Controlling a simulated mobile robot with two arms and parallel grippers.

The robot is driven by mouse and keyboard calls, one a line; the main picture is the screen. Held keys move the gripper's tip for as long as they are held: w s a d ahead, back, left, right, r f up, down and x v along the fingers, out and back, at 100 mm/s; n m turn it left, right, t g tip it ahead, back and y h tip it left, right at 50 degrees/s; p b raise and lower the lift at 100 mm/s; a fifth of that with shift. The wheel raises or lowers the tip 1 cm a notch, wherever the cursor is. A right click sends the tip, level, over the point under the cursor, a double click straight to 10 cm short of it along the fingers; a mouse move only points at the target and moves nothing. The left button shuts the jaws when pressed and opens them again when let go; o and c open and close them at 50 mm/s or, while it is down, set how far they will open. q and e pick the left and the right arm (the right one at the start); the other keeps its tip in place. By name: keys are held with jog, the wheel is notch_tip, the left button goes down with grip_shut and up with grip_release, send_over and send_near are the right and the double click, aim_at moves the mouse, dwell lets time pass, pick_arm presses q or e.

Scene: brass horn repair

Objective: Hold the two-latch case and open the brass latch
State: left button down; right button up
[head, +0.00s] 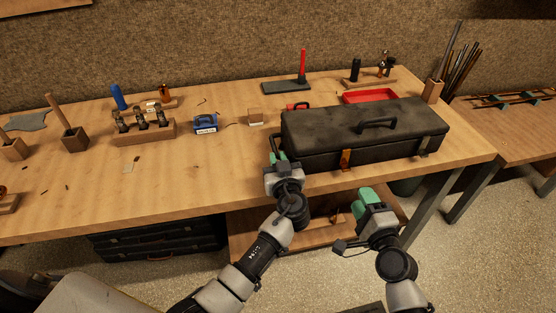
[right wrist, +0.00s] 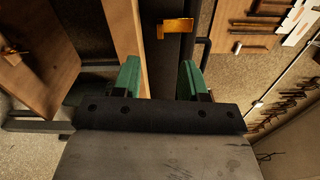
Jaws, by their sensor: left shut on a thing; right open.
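The two-latch case (head: 372,117) is long and dark, lid down, with a top handle (head: 378,125). It lies near the table's front edge. The brass latch (head: 346,160) is on its front, left of centre; a dull grey latch (head: 424,147) is further right. My left gripper (head: 278,158) is shut at the case's left end; its exact contact is hidden. My right gripper (head: 369,196) is open and empty in front of the table edge, below the brass latch. In the right wrist view, the brass latch (right wrist: 176,27) lies beyond the open green fingers (right wrist: 160,75), apart from them.
A red tray (head: 370,96) and a black stand with a red-handled tool (head: 288,87) are behind the case. A small blue box (head: 205,122) and wooden holders (head: 143,132) stand left. The table's front left (head: 120,200) is mostly clear.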

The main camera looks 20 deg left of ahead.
dwell(0.8)
jog(key=c, duration=0.6)
jog(key=shift+w+a+n, duration=0.15)
jog(key=shift+w+n, duration=0.15)
grip_shut()
jog(key=w+r+n+g, duration=0.2)
jog(key=w+n+g, duration=0.65)
jog(key=n, duration=0.35)
jog(key=w+d+r+n+g+h, duration=0.2)
jog(key=d+r+n+g, duration=0.3)
jog(key=d+r+n, duration=0.2)
jog(key=shift+w+r+n+g, duration=0.3)
jog(key=shift+w+n+g, duration=0.1)
jog(key=shift+n, duration=0.1)
